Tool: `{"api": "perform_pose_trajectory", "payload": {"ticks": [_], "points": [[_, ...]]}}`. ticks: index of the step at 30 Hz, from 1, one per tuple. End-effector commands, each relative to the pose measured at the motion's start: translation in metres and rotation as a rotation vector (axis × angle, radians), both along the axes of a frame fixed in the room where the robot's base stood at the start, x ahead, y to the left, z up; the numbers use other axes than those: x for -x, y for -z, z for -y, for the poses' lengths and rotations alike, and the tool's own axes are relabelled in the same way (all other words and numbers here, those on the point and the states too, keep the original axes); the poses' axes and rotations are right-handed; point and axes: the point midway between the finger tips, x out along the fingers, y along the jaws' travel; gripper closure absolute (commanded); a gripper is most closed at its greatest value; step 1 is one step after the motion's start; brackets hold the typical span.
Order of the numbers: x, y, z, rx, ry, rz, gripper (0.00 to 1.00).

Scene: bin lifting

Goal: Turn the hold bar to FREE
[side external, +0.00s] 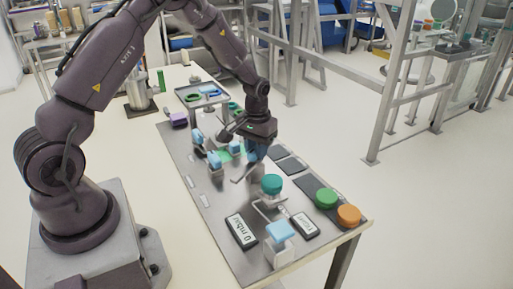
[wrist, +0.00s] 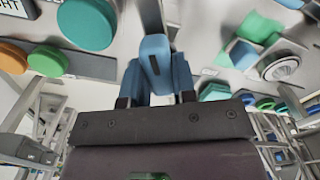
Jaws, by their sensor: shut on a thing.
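My gripper (side external: 253,150) is low over the middle of the grey metal panel (side external: 205,215), pointing down. In the wrist view my gripper (wrist: 157,85) is shut on a blue handle (wrist: 154,58), with one finger on either side of it. A grey bar (wrist: 151,18) runs from this handle toward the top of the picture; I take it to be the hold bar. In the side view the bar and handle are largely hidden by the gripper. I cannot read a FREE mark in either view.
A teal knob (side external: 272,184), a green button (side external: 326,198) and an orange button (side external: 348,214) stand toward the panel's near right. Other blue handles (side external: 215,160) stand left of my gripper. A raised tray (side external: 183,89) with coloured rings is behind.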

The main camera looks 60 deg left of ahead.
Motion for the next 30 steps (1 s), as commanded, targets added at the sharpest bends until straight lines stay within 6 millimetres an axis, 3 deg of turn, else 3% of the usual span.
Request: {"api": "perform_pose_trajectory", "payload": {"ticks": [15,30], "points": [[-0.0007,-0.0012,-0.0007,-0.002,0.384,0.001,1.00],[-0.0009,-0.0013,-0.0005,-0.002,0.487,0.001,1.00]]}}
